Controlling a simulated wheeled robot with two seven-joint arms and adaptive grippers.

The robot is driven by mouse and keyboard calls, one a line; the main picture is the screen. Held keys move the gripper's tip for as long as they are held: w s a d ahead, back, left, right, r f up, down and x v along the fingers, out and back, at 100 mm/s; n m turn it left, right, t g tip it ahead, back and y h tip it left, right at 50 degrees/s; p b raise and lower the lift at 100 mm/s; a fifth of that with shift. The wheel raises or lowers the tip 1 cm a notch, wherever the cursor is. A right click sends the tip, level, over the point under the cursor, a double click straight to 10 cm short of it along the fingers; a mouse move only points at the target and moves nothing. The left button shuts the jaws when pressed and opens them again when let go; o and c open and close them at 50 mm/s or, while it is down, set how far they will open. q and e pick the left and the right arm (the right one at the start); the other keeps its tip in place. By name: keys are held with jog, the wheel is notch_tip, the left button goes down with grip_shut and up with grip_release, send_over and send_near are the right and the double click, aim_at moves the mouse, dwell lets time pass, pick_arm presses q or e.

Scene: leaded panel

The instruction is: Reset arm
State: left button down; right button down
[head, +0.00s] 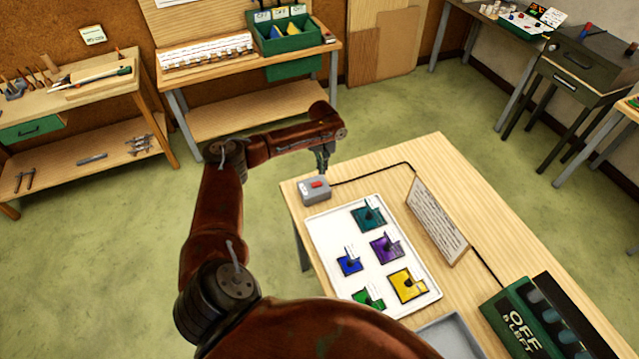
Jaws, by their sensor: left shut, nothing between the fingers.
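My left arm comes in from the lower left and reaches over the far left corner of the wooden table (440,165). My left gripper (323,168) points down and is shut with nothing in it. It is just above or behind a grey box with a red switch (316,190); I cannot tell whether they touch. My right gripper is not in view. A white tray (333,255) holds several coloured glass pieces, among them a teal one (371,220), a purple one (379,249), a blue one (347,265) and a yellow one (402,290).
A panel with writing (437,222) stands on the table beside the tray. A black cable runs from the switch box towards a green box (515,318) marked "OFF 8 LEFT". A grey tray (450,335) lies at the near edge. Workbenches line the back wall; the green floor between is clear.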

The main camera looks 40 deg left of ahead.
pick_arm(q)
jog(key=shift+a+f, duration=0.1)
jog(key=shift+a, duration=0.35)
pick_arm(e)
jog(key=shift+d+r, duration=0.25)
